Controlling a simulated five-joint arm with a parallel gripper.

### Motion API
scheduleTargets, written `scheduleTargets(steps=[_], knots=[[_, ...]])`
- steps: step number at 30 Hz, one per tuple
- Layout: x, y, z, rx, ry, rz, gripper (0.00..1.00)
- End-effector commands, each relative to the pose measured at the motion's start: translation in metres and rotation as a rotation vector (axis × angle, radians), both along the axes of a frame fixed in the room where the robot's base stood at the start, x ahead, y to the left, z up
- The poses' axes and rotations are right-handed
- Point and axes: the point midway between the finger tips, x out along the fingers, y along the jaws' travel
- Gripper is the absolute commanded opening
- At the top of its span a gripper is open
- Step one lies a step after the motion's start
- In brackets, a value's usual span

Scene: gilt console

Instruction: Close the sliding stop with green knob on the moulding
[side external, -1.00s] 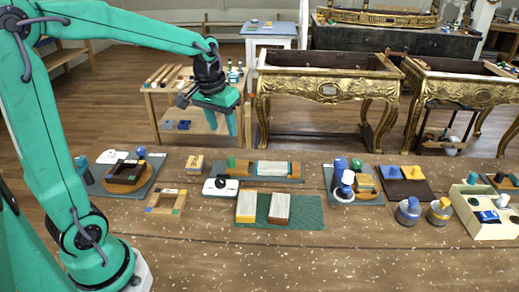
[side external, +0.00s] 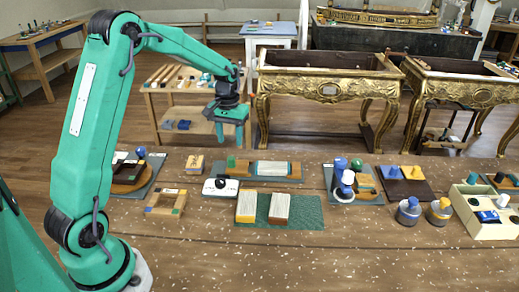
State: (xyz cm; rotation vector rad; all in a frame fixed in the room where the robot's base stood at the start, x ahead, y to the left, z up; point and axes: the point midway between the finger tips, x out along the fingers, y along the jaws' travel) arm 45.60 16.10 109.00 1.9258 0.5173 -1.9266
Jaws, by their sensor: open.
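My gripper (side external: 232,135) is open and empty. It points down in the air above the back edge of the bench, near a grey board (side external: 290,179) with green-and-tan blocks. A small green knob (side external: 357,164) shows beside a blue knob (side external: 341,164) on a grey board right of centre. Another green knob (side external: 472,178) shows at the top left of a cream box (side external: 468,218) at the far right. I cannot tell which of these belongs to the sliding stop, or make out the moulding or the stop's position. My gripper touches none of these.
Two striped blocks lie on a green mat (side external: 312,212). A small wooden frame (side external: 167,202), a white block with a black knob (side external: 221,186) and two knobbed cylinders (side external: 408,210) stand nearby. The bench front (side external: 330,262) is clear. Gilt consoles (side external: 330,92) stand behind.

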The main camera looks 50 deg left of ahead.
Motion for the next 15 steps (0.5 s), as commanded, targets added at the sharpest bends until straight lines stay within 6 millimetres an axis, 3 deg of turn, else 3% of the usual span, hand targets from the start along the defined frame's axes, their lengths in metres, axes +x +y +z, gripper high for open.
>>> scheduleTargets(steps=[8,15], knots=[[-0.001,0.0,-0.011,-0.001,0.002,0.0,0.45],[-0.001,0.0,-0.037,-0.001,0.003,-0.001,0.45]])
